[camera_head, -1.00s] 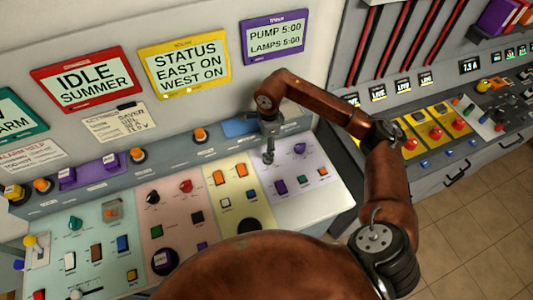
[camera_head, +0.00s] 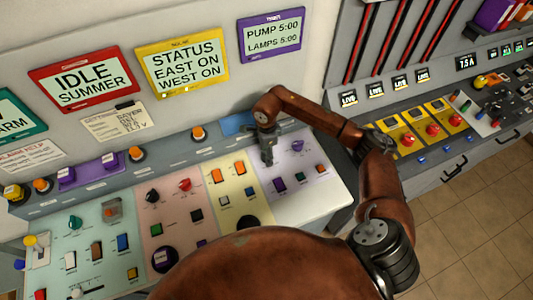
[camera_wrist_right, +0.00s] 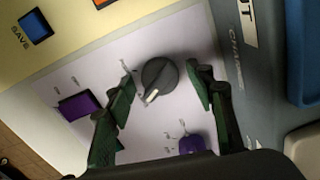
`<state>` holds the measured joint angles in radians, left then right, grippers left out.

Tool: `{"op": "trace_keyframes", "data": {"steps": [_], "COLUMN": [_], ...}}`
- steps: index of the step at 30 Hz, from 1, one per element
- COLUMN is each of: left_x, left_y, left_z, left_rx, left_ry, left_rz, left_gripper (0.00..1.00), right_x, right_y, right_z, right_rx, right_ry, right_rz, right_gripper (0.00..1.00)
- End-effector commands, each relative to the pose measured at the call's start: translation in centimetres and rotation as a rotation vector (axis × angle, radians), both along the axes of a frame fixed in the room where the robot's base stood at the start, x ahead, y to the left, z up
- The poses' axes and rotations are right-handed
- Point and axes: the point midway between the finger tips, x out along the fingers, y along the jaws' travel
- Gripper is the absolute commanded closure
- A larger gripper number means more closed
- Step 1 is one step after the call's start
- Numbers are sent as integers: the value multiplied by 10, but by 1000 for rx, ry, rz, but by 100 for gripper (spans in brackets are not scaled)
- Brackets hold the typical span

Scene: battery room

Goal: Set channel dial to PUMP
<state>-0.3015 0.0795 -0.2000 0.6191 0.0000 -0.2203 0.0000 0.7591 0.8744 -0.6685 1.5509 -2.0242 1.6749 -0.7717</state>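My right gripper (camera_wrist_right: 163,77) is open, with one green-padded finger on either side of the knob and visible gaps between. In the head view my right gripper (camera_head: 267,157) points down over the lilac panel and hides the dial. My left gripper is not in view.
Near the dial are a purple rocker (camera_wrist_right: 79,105) and a purple knob (camera_wrist_right: 192,144). A yellow panel (camera_head: 240,185) with buttons adjoins on the left. Another console (camera_head: 440,130) stands at the right.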

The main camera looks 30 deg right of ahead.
Motion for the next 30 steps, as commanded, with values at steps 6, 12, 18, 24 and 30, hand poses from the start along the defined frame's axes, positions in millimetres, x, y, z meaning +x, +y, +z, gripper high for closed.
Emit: {"op": "trace_keyframes", "data": {"steps": [6,12,18,24,30], "left_x": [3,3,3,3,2], "left_y": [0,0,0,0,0], "left_z": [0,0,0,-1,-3], "left_rx": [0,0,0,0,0], "left_ry": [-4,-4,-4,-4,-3], "left_rz": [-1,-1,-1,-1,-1], "left_gripper": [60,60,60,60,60], "right_x": [0,0,0,0,0], "right_y": [0,0,0,0,0], "right_z": [0,0,0,0,0], "right_rx": [0,0,0,-1,0], "right_ry": [0,0,0,0,0], "right_rz": [0,0,0,-29,-125], "right_gripper": [67,81,89,89,89]}}
